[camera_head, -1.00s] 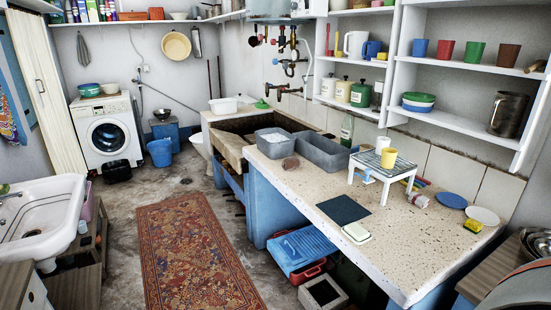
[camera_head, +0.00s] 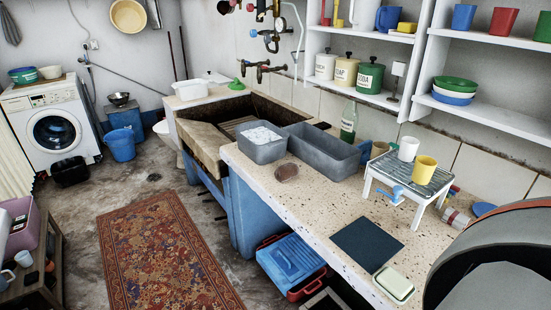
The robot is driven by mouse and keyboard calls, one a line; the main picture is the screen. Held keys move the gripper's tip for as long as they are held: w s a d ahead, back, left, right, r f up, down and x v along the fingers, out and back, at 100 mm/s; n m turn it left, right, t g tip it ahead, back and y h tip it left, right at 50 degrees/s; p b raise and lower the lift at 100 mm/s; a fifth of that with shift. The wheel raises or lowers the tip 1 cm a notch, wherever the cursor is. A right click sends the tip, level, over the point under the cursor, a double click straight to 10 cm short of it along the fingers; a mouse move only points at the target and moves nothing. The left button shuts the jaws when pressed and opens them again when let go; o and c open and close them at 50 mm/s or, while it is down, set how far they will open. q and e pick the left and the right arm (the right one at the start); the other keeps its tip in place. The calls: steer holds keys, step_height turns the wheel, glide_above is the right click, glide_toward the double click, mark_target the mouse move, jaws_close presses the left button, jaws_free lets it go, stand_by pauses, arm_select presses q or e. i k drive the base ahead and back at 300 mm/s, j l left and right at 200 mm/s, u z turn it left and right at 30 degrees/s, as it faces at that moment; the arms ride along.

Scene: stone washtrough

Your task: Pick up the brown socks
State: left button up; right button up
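A small brown bundle (camera_head: 287,171), which looks like the brown socks, lies on the speckled stone counter (camera_head: 315,210). It is just in front of two grey basins; its folds are too small to make out. The nearer-left basin (camera_head: 262,152) holds white stuff, and the other grey basin (camera_head: 328,150) looks empty. Nothing touches the bundle from above. Neither of my grippers shows in the head view. A dark grey rounded part, probably of my own arm, fills the lower right corner and hides the counter's right end.
A small white stool (camera_head: 408,184) with a white cup (camera_head: 408,148) and a yellow cup (camera_head: 424,169) stands right of the bundle. A dark mat (camera_head: 367,244) and a soap dish (camera_head: 394,284) lie nearer. A green bottle (camera_head: 348,121) stands behind. The counter around the bundle's front is bare.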

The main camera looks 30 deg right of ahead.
mark_target(284, 173)
steer(key=i+z, duration=0.3)
steer(key=i+j+z, duration=0.55)
steer(key=i, duration=0.2)
steer(key=i+j+z, duration=0.3)
steer(key=z, duration=0.15)
steer(key=i+j+z, duration=0.2)
steer(key=j+z, duration=0.25)
steer(key=l, duration=0.1)
